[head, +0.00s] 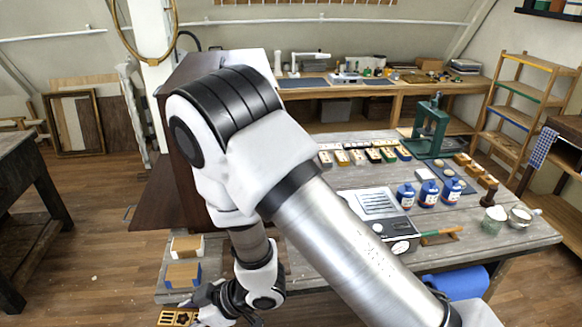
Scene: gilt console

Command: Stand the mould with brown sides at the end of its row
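A row of small moulds (357,157) with sides of different colours stands along the back of the grey table. A light wooden mould with dark hollows (178,318) is at the bottom edge, cut off by the frame; its side colour is unclear. My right gripper (202,297) is beside this mould, below the end of my folded arm. Its fingers are small and partly hidden, so I cannot tell whether they grip the mould. My arm covers the table's middle and may hide part of the row. My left gripper is not in view.
Two blocks, one with white sides (187,246) and one with blue (183,274), sit at the table's left end.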

